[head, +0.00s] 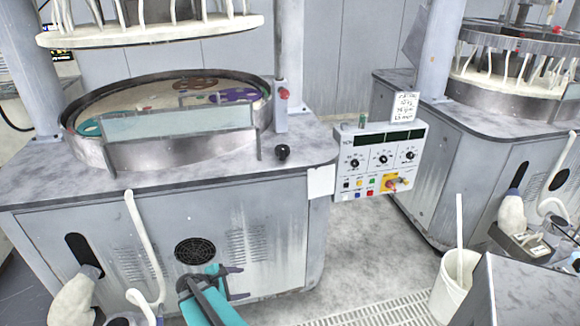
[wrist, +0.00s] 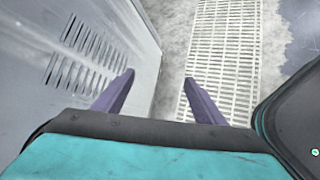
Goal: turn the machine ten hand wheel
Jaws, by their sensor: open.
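The panel (head: 381,160) on the near machine has a label too small to read for certain, several black dials and a red-and-yellow control. A small black round knob (head: 283,152) stands on the machine's deck, left of the panel. I cannot tell for certain which part is the hand wheel. My gripper (head: 240,283) is low in front of the machine's front face, below and left of the knob and panel. In the wrist view my gripper (wrist: 160,78) has its two purple fingers apart with nothing between them. No knob or wheel shows there.
The near machine's grey cabinet (head: 130,240) has a vent and a white hose along its front. A slatted floor grate (wrist: 222,60) runs beside it. A white bucket (head: 452,290) with a stick and a grey box (head: 525,295) stand right. Open floor lies between the machines.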

